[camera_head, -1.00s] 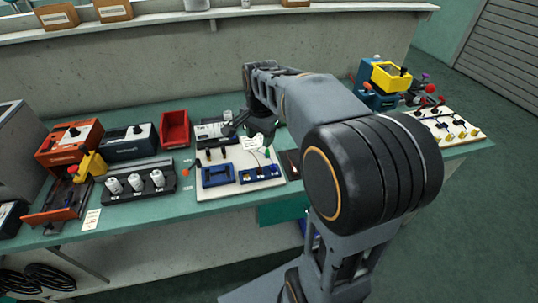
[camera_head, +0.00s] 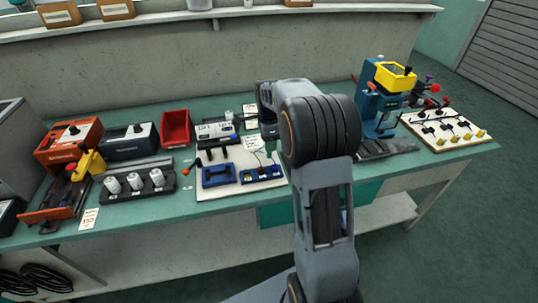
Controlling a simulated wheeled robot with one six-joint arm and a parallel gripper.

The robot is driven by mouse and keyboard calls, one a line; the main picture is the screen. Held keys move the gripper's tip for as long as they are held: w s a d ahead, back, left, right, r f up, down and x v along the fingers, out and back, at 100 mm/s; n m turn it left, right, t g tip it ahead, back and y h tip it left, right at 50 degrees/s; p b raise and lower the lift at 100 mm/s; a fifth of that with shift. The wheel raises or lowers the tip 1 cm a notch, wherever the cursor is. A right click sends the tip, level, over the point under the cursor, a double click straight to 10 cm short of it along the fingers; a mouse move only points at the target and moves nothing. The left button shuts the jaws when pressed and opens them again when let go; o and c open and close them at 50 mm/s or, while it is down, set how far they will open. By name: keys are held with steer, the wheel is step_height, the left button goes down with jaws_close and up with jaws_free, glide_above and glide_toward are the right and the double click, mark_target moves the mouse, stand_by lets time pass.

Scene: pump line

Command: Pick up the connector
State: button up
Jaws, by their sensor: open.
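No single part stands out clearly as the connector. A white board (camera_head: 206,193) at the middle of the bench carries blue blocks, small dark parts and a thin cable. A second white board (camera_head: 452,146) at the right holds several black parts with yellow ends and cables. My gripper (camera_head: 270,140) points down over the right rear part of the middle board, left of my forearm. It is open, small in view and partly hidden by my arm. What lies between its fingers cannot be made out.
A row of white cylinders in a black rack (camera_head: 120,196), a red bin (camera_head: 176,128) and orange and dark boxes stand to the left. A blue machine with a yellow hopper (camera_head: 393,78) stands right, beside a dark flat tray (camera_head: 386,149). A wall ledge runs behind.

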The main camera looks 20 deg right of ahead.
steer(key=shift+w+f, duration=0.1)
steer(key=shift+f, duration=2.6)
steer(key=shift+c, duration=0.4)
jaws_close()
